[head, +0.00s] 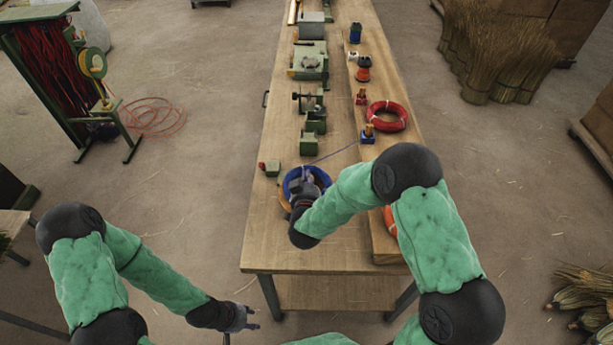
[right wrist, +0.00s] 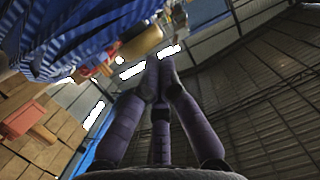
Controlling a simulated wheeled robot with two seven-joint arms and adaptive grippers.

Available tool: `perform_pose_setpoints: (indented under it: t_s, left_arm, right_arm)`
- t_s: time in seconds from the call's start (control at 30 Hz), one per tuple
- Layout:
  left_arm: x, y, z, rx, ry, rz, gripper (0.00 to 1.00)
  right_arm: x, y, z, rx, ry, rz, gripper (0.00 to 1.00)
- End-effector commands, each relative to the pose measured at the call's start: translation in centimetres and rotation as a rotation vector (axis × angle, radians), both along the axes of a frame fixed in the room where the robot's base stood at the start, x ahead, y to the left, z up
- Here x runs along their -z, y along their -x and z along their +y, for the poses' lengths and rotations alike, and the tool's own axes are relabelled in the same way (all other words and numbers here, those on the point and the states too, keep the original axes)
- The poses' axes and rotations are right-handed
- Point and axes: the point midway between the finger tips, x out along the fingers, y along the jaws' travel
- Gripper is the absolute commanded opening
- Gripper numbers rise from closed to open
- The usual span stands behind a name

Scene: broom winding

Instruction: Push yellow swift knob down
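A coil of blue cord (head: 294,188) sits on the bench under my right gripper (head: 304,186), in the head view. In the right wrist view the blue cord (right wrist: 70,35) fills the upper left, close by. A rounded yellow-tan knob (right wrist: 141,43) shows beside it, just left of the fingertips of my right gripper (right wrist: 159,62). These fingers are drawn together with nothing seen between them. I cannot tell whether they touch the knob. In the head view the knob is hidden by my gripper. My left gripper (head: 248,318) is open and empty, off the bench's left side.
The wooden bench (head: 270,230) carries a green block (head: 308,143), a small red-and-green block (head: 270,168), a red coil (head: 387,115) and several machines further back. A green rack with red cord (head: 60,75) stands on the floor at left. The bench's near left end is clear.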

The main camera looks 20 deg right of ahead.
Motion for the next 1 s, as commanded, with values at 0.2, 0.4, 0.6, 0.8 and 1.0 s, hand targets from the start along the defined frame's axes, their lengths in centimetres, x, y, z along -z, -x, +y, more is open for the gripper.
perform_pose_setpoints:
  t_s: [0.2, 0.4, 0.6, 0.8, 1.0]
  left_arm:
    - [0.8, 0.0, 0.0, 0.0, 0.0, 0.0, 0.4]
    - [2.1, 0.0, 0.0, 0.0, 0.0, 0.0, 0.4]
    - [2.0, 0.0, 0.0, 0.0, 0.0, 0.0, 0.4]
    - [1.9, 0.0, 0.0, 0.0, 0.0, 0.0, 0.4]
    - [0.6, 0.0, 0.0, 0.0, 0.0, 0.0, 0.4]
  right_arm:
    - [1.0, 0.0, 0.0, 0.0, 0.0, 0.001, 0.0]
    - [2.7, 0.0, 0.0, 0.0, 0.0, 0.001, 0.0]
    - [2.6, 0.0, 0.0, 0.0, 0.0, 0.0, 0.0]
    - [2.5, 0.0, 0.0, 0.0, 0.0, 0.0, 0.0]
    - [0.5, -1.0, -0.6, 0.001, 0.001, -0.002, 0.0]
